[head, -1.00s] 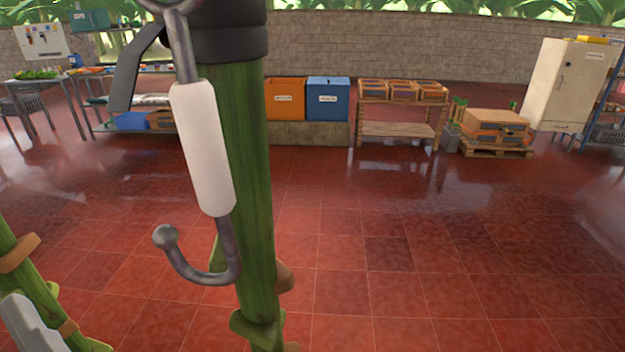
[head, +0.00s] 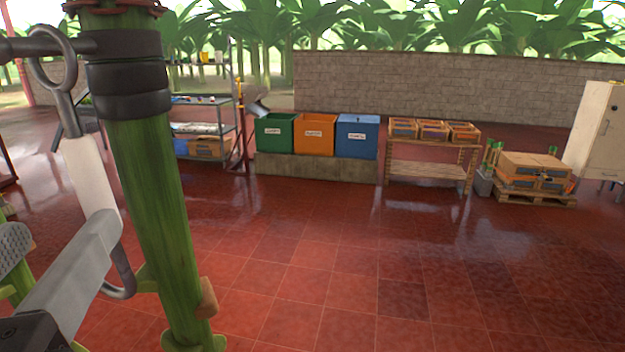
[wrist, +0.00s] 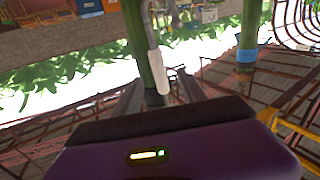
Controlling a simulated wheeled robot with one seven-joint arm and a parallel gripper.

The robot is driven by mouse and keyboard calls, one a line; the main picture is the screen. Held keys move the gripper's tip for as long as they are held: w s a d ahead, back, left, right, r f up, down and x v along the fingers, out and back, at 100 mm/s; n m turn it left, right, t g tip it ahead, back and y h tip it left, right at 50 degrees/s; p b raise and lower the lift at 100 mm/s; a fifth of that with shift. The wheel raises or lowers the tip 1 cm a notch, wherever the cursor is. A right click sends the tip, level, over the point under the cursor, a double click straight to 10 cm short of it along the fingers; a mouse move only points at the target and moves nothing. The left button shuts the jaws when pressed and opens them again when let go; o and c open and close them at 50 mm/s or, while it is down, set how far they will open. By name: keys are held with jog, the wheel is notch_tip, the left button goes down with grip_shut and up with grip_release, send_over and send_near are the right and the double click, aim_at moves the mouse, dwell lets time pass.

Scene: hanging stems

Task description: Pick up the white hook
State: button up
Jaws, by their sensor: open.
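The white hook (head: 88,180) hangs upright at the left of the head view, close against a thick green stem (head: 155,210). It has a grey metal eye at the top, a white sleeve in the middle and a grey curved end below, partly hidden by a finger. My gripper (head: 60,232) is open at the lower left, one finger overlapping the sleeve's lower part. In the wrist view the white sleeve (wrist: 158,68) appears between the two spread fingers of my gripper (wrist: 158,88), with the stem beside it. Contact with the fingers cannot be told.
Black bands (head: 128,80) wrap the stem top beside a horizontal grey bar. Another stem with a blue band (wrist: 246,55) stands to the right in the wrist view. Bins (head: 314,135), a wooden rack (head: 430,170) and a pallet (head: 535,197) stand far back. The red floor is clear.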

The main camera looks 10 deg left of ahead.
aim_at(91, 207)
jog(key=p+x, duration=0.2)
jog(key=x, duration=0.5)
jog(key=shift+w+f, duration=0.15)
jog(key=shift+w, duration=0.2)
grip_shut()
